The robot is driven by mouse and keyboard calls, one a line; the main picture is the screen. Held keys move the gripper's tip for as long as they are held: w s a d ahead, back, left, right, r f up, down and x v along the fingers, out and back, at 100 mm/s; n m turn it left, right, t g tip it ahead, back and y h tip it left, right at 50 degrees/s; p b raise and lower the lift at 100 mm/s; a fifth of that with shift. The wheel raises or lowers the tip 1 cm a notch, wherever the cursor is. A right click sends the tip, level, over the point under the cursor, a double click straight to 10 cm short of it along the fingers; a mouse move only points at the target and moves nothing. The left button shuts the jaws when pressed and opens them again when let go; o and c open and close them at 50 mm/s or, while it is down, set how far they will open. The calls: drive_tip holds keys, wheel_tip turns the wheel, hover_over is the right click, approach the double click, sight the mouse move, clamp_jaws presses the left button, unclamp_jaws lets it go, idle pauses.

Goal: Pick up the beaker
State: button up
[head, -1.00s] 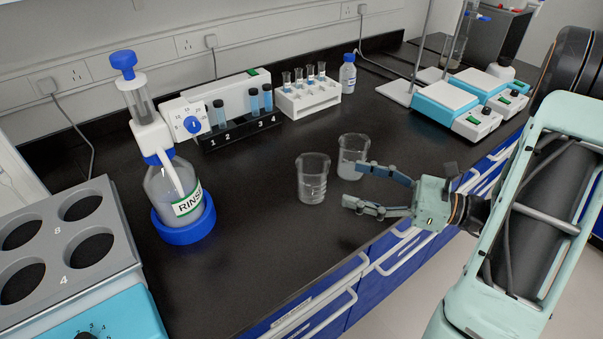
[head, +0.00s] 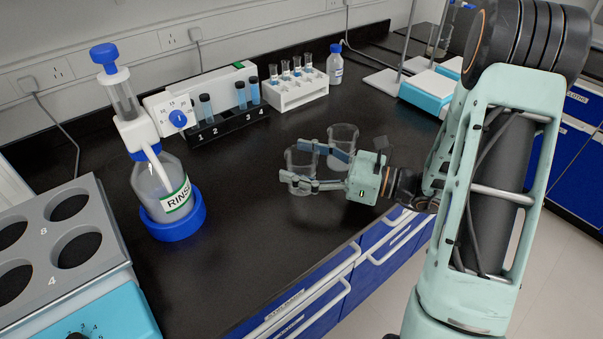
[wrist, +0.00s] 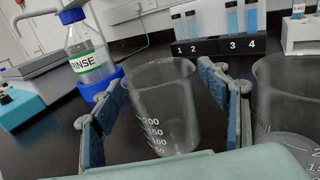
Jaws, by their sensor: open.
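A clear glass beaker (head: 301,164) stands upright on the black bench. In the wrist view the beaker (wrist: 165,112) shows white volume marks and sits between my two fingers. My gripper (head: 293,161) is open, with one finger along each side of this beaker. In the wrist view a gap shows between the beaker and the left finger; the right finger is close to its wall, and I cannot tell if it touches. A second beaker (head: 345,138) stands behind and to the right, just outside the right finger, partly hidden by it. It also shows at the wrist view's right edge (wrist: 287,88).
A rinse bottle (head: 165,188) in a blue ring stands left. A tube rack (head: 230,124) and a white rack (head: 297,94) stand at the back. A grey block with round wells (head: 98,200) is at far left. The bench's front edge runs close below the gripper.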

drive_tip(key=c, duration=1.3)
drive_tip(key=shift+r, duration=0.1)
